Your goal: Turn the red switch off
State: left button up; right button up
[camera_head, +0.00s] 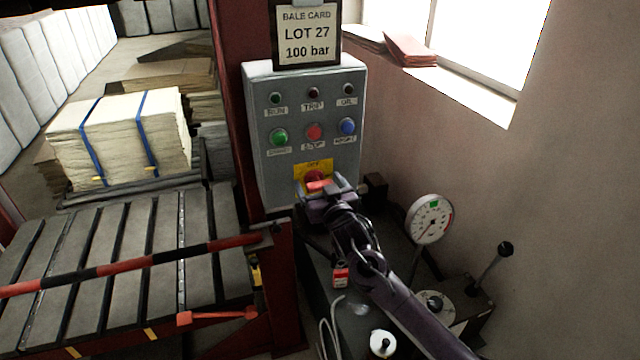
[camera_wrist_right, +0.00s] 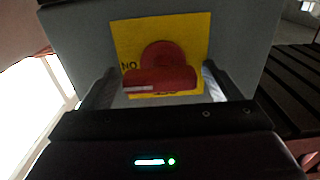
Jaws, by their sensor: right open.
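The red switch (camera_head: 316,178) is a rotary handle on a yellow plate, low on the grey control box. In the right wrist view the red switch (camera_wrist_right: 160,80) shows a round hub and a bar handle lying nearly level across the yellow plate (camera_wrist_right: 190,30). Part of the plate's lettering is hidden by the handle. My right gripper (camera_head: 318,187) is at the switch. Its open fingers (camera_wrist_right: 158,88) stand to the left and right of the red handle, with gaps on both sides. My left gripper is not in view.
The grey control box (camera_head: 258,115) carries several lamps and buttons above the switch. A bale card (camera_head: 307,35) hangs over it. A round gauge (camera_head: 430,219) and a black-knobbed lever (camera_head: 490,268) stand at the right. A striped bar (camera_head: 130,263) crosses the slatted bed at the left.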

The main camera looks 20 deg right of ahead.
jog(key=shift+c, duration=0.3)
jog(key=c, duration=0.9)
jog(key=shift+n, duration=0.3)
jog(key=n, duration=0.4)
jog(key=shift+a+n+b, duration=0.1)
jog(key=shift+n+b, duration=0.2)
jog(key=n, duration=0.4)
jog(key=shift+a+b, duration=0.1)
jog(key=shift+b, duration=0.2)
jog(key=n, duration=0.5)
jog(key=shift+a+b, duration=0.15)
jog(key=shift+b, duration=0.2)
jog(key=shift+n+b, duration=0.3)
jog(key=shift+n, duration=1.5)
